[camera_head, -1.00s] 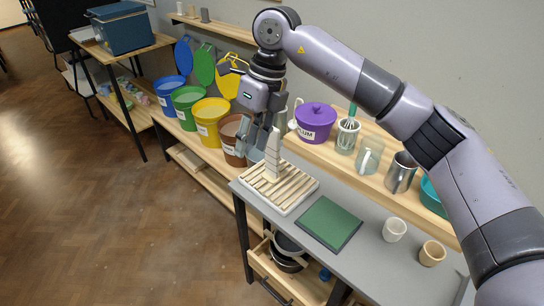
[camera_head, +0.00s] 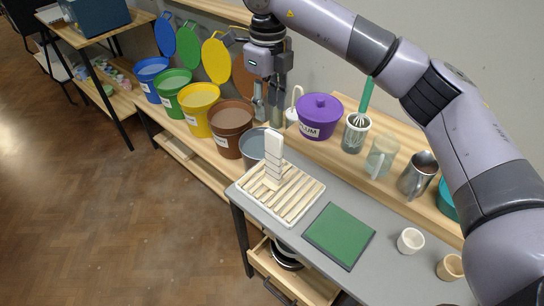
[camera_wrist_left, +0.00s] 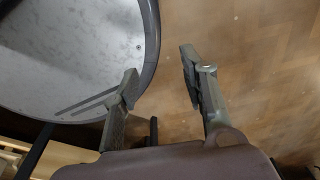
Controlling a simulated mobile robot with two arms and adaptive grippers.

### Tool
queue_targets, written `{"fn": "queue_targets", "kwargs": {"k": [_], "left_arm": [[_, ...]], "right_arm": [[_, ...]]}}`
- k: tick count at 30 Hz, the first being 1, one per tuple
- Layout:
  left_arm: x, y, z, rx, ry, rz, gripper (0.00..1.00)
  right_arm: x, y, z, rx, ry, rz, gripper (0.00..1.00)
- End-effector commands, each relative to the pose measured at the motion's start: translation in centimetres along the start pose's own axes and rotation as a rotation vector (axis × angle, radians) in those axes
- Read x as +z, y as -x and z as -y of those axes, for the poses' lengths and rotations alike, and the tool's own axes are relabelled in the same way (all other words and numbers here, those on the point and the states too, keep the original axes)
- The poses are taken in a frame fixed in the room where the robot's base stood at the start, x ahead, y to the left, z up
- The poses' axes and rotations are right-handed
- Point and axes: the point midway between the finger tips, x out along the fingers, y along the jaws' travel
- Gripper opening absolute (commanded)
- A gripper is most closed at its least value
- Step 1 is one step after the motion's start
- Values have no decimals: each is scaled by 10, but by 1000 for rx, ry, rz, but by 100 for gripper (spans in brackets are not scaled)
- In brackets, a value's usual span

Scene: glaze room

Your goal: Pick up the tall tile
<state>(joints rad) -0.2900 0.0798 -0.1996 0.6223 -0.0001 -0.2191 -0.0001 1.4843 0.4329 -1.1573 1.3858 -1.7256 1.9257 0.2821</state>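The tall tile (camera_head: 274,150) is white and narrow. It stands upright on a slatted drying rack (camera_head: 308,207) at the left end of the grey table in the head view. My right gripper (camera_head: 268,116) points down, just behind and above the tile in the picture. Its fingers are apart with nothing visible between them, and it does not appear to touch the tile. My left gripper is outside the head view. In the left wrist view my left gripper (camera_wrist_left: 160,75) is open and empty, above a wooden floor.
A green mat (camera_head: 340,234) and two small cups (camera_head: 410,240) lie right of the rack. A metal bucket (camera_head: 252,146) and brown bucket (camera_head: 231,125) stand behind it. A purple lidded pot (camera_head: 319,118) is on the shelf. A round grey surface (camera_wrist_left: 70,50) is beside my left gripper.

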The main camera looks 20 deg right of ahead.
Motion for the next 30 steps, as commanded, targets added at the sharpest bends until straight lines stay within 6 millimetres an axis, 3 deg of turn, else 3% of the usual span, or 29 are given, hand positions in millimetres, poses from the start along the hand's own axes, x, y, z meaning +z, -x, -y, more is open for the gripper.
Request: {"fn": "queue_targets", "kwargs": {"k": [3,7,12,19,24,30], "left_arm": [[19,12,-3,4,0,30,40],[28,20,-5,6,0,43,40],[19,26,-3,4,0,31,40],[-8,33,0,0,0,-8,40],[-5,50,0,1,0,-2,40],[5,53,-1,3,0,13,40]], "right_arm": [[-1,-25,0,3,0,-4,37],[-2,-53,0,3,0,-5,37],[-1,-78,0,2,0,-1,37],[-3,-93,3,2,-2,-3,37],[-8,-116,8,2,-1,-4,37],[-7,-137,8,0,0,1,37]]}}
